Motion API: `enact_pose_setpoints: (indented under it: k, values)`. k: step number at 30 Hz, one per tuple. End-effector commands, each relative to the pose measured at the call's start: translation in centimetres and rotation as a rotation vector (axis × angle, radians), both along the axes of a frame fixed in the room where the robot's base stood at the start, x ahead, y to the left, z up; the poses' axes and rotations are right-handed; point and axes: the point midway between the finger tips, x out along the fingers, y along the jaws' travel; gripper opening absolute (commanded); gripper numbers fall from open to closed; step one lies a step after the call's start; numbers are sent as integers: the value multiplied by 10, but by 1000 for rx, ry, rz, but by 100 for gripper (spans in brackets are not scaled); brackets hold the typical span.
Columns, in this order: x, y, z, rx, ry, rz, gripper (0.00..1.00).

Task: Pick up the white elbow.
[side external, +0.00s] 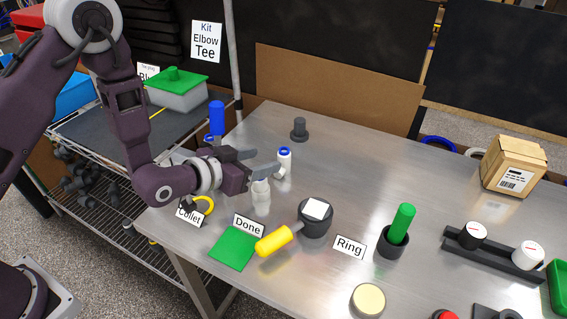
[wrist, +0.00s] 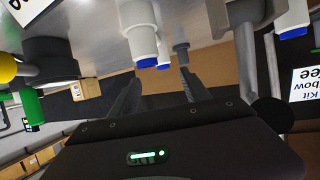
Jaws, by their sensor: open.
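A white fitting with a blue collar (side external: 284,160) stands on the steel table by the fingertips of my gripper (side external: 268,161). A second white fitting (side external: 261,191) stands just in front, close below the fingers; I cannot tell for sure which one is the elbow. In the wrist view, a white fitting with a blue end (wrist: 143,38) lies ahead of my gripper (wrist: 160,73), roughly in line with the gap between the fingers. Another white and blue piece (wrist: 291,18) is at the right edge. The fingers are open and hold nothing that I can see.
A dark grey post (side external: 299,130) stands behind. A green rod (side external: 401,223) stands in a dark cup. A green pad (side external: 233,248) lies near the front edge. The table's back middle is clear.

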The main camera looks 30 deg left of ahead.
Motion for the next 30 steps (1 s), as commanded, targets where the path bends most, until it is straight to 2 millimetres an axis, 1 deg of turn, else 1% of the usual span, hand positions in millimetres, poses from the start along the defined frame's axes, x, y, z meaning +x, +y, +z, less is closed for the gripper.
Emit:
enact_pose_setpoints:
  k: [1,3,5,8,12,15,18,23,24,26,27,29,30]
  values:
    - [0,0,-11,0,2,0,55]
    - [2,0,-18,-1,-1,0,55]
    - [8,-2,-21,-2,-4,0,55]
    - [21,-4,-26,-2,-6,1,55]
    - [46,-5,-35,-2,-6,2,55]
    - [61,-10,-41,-2,-5,1,55]
    - [66,-11,-43,-2,-4,1,55]
    - [66,-11,-43,-1,-3,1,55]
    - [66,-11,-43,-1,-3,1,51]
    - [66,-11,-43,-1,-3,1,40]
    - [66,-11,-43,-1,-3,1,32]
    - [66,-11,-43,-1,-3,1,20]
    - [66,-11,-43,-1,-3,1,12]
